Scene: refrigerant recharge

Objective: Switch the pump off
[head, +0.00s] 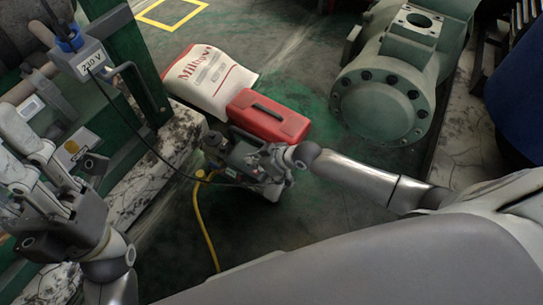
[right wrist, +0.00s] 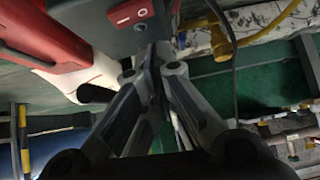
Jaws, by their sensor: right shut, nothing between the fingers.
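The pump (head: 240,157) is a small dark machine on the floor beside the red case, partly hidden by my right gripper (head: 268,158). A yellow hose and a dark cable run to it. In the right wrist view, the grey-green pump housing (right wrist: 109,39) is at the top, with a red switch (right wrist: 130,13) bearing white marks. My right gripper (right wrist: 155,55) is shut and empty, its fingertips close below and to the right of the switch. I cannot tell whether they touch the housing. My left gripper (head: 45,165) is at the left, its finger gap unclear.
The red case (head: 268,118) and a white printed sack (head: 205,80) lie behind the pump. A large green machine (head: 390,95) stands at the upper right. A 230 V socket box (head: 88,60) is at the upper left. The yellow hose (head: 203,220) runs along the floor.

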